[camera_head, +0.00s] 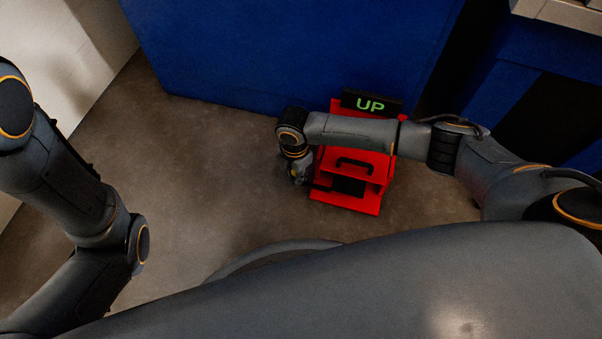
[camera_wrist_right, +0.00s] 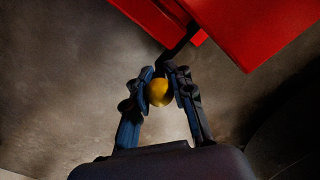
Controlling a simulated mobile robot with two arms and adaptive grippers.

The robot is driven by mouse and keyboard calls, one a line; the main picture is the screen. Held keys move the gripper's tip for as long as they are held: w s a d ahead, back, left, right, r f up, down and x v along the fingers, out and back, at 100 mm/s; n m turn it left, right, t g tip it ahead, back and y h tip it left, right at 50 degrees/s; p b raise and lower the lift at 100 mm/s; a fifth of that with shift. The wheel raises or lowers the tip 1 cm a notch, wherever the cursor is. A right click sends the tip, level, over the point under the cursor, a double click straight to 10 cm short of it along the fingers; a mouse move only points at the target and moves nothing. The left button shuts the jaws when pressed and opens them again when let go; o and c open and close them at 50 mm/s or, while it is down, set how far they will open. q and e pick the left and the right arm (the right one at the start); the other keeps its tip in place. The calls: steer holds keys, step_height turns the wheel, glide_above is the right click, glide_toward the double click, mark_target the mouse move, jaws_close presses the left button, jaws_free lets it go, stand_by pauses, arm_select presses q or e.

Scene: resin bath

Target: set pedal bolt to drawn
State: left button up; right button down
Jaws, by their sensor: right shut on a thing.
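A red pedal housing (camera_head: 330,195) stands on the floor against the blue cabinet, with a black handle (camera_head: 355,163) on its top and a dark opening at its front. A black sign (camera_head: 371,103) above it reads "UP" in green. The pedal bolt shows in the right wrist view as a yellow knob (camera_wrist_right: 159,92) beside the red housing (camera_wrist_right: 262,25), with a dark rod behind it. My right gripper (camera_wrist_right: 161,88) is shut on the yellow knob, at the left side of the housing. In the head view my right gripper (camera_head: 299,174) hides the knob. My left gripper is out of view.
A blue cabinet (camera_head: 280,50) rises behind the pedal housing. A pale wall (camera_head: 75,60) stands at the left. The brown floor (camera_head: 200,170) left of the housing is clear. My right forearm passes over the housing's upper part.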

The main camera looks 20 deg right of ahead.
steer(key=shift+w+a, duration=0.45)
steer(key=shift+a, duration=0.2)
steer(key=shift+w+a, duration=0.4)
steer(key=shift+a, duration=0.2)
steer(key=c, duration=1.1)
jaws_free()
steer(key=shift+a, duration=0.1)
